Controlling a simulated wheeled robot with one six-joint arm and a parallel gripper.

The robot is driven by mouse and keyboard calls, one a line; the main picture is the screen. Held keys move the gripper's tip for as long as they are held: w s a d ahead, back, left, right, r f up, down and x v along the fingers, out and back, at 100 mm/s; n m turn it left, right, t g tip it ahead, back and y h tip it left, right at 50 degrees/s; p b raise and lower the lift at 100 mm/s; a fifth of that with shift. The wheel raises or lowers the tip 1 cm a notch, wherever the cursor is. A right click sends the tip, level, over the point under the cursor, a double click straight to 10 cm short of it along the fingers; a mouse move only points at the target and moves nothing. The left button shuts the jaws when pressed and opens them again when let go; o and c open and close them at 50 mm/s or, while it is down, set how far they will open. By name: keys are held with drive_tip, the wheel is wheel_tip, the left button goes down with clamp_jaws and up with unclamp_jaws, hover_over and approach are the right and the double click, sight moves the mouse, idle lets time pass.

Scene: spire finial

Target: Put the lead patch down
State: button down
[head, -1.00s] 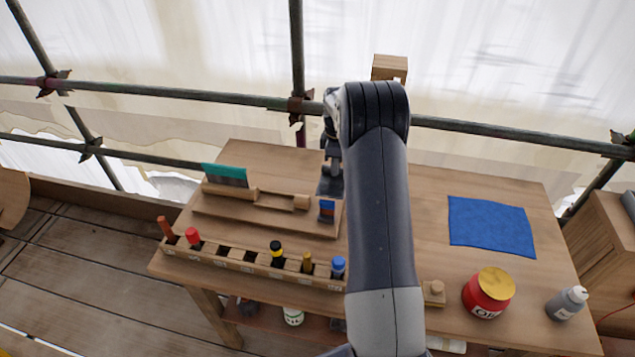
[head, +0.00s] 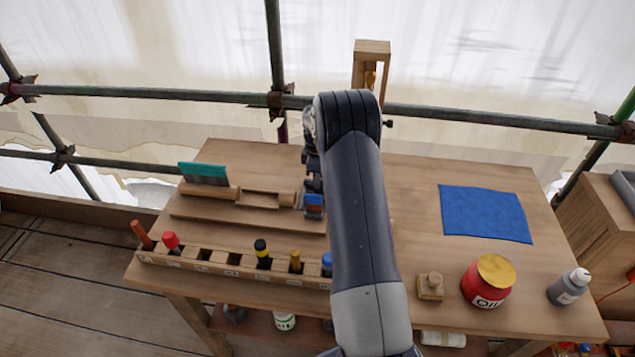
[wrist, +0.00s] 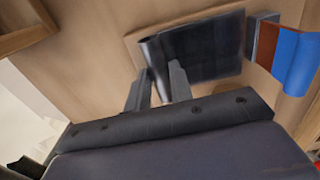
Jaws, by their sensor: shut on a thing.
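The lead patch (wrist: 210,50) is a dark grey sheet with a rolled edge in the wrist view. My gripper (wrist: 158,85) has its two fingers at that rolled edge and is shut on it. The patch lies over or just above pale wood; I cannot tell if it touches. In the head view my gripper (head: 311,165) is over the back middle of the workbench (head: 415,215), partly behind my arm. The patch cannot be made out there.
A blue and red-brown block (wrist: 292,58) is close beside the patch. A wooden rack (head: 215,262) of several tools runs along the front left. A blue cloth (head: 485,213), a red pot (head: 487,282) and a grey bottle (head: 568,287) are on the right. A wooden frame (head: 372,48) rises behind.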

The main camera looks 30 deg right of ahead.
drive_tip(key=shift+f, duration=0.2)
drive_tip(key=c, duration=1.3)
unclamp_jaws()
drive_tip(key=shift+o, duration=0.2)
drive_tip(key=shift+r, duration=0.1)
wheel_tip(320, 180, up, 12)
drive_tip(key=b, duration=0.1)
drive_tip(key=shift+r, duration=0.1)
